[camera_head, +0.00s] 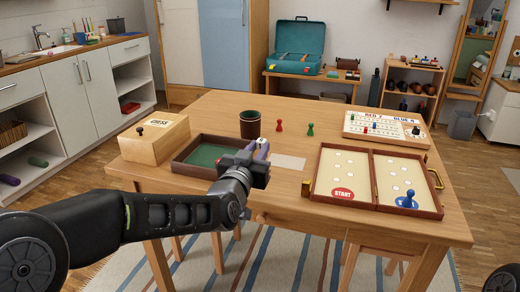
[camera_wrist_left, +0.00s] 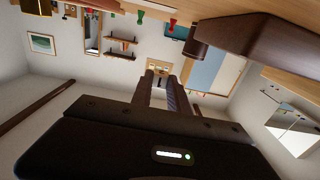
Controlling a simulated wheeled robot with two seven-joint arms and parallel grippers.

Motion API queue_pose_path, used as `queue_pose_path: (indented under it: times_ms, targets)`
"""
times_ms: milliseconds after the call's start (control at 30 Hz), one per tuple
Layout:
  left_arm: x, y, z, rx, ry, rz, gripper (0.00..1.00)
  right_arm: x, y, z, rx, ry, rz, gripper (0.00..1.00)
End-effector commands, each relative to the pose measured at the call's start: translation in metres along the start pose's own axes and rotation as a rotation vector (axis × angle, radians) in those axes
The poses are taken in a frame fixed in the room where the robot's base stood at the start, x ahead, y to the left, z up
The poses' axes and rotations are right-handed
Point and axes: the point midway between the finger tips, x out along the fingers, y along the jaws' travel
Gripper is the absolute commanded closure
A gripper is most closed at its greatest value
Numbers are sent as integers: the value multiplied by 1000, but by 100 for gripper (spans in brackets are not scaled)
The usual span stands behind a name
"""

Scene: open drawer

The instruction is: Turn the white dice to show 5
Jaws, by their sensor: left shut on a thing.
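My left gripper (camera_head: 262,150) is raised above the right end of the green-lined tray (camera_head: 179,167). It is shut on a small pale cube, the white dice (camera_head: 263,141), which shows at the fingertips. In the left wrist view, the dice (camera_wrist_left: 160,67) sits between the tips of the two dark fingers (camera_wrist_left: 163,78), with dark marks on it. It is too small to read which number faces up. My right gripper is not in view.
A wooden chess box (camera_head: 154,139) stands left of the tray and a dark cup (camera_head: 250,125) behind it. Red (camera_head: 279,126) and green (camera_head: 310,129) pawns stand further right. An open game board (camera_head: 335,200) with a blue pawn (camera_head: 407,199) fills the right; a score board (camera_head: 385,128) lies behind.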

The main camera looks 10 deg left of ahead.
Motion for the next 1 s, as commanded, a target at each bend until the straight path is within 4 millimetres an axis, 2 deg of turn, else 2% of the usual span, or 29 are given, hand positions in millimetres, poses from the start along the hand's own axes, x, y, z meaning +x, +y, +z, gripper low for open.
queue_pose_path:
  times_ms: [367, 1000]
  targets:
    - [0, 0, 9, 0, -3, 0, 100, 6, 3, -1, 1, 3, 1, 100]
    - [0, 0, 74, 0, -3, 1, 100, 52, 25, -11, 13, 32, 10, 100]
